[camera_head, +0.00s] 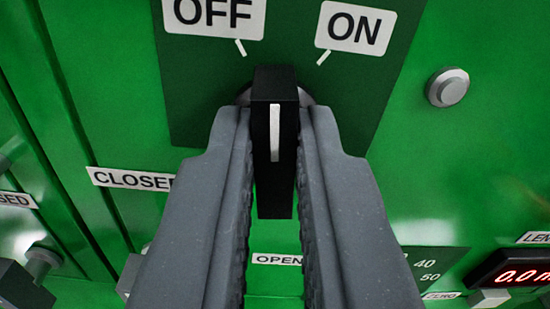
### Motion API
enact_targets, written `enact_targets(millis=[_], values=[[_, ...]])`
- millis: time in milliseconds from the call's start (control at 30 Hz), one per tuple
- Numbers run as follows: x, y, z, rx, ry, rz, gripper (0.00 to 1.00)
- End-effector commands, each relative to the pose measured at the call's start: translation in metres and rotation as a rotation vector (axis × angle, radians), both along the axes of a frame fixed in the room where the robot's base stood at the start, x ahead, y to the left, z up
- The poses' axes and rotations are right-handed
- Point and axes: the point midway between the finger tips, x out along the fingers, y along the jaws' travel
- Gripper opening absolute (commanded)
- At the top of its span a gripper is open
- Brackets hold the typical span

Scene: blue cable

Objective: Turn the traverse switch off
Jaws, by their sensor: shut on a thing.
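The traverse switch is a black rotary knob (274,185) with a white pointer line, on a dark green plate (195,95). My gripper (275,125) is shut on this knob, with one grey finger on its left side and one on its right. The pointer line stands nearly upright in the picture. It lies between the tick below the OFF label (219,15) at upper left and the tick below the ON label (355,27) at upper right. The fingers hide the knob's sides and part of its base.
A round grey button (448,87) stands out from the green panel at right. A red digital display (515,277) is at lower right. A CLOSED label (130,178) is at left, and an OPEN label (277,259) is below the knob. Another dark knob (22,286) is at lower left.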

Motion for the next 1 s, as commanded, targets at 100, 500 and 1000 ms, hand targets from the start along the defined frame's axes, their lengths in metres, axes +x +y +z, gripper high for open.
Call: enact_targets(millis=[100,500,1000], values=[[0.0001,-0.0011,-0.0018,-0.103,0.001,-0.002,0.00],[0.0003,0.0021,-0.0013,-0.355,-0.002,0.001,0.00],[0.0002,0.0043,-0.0014,-0.430,0.000,0.003,0.00]])
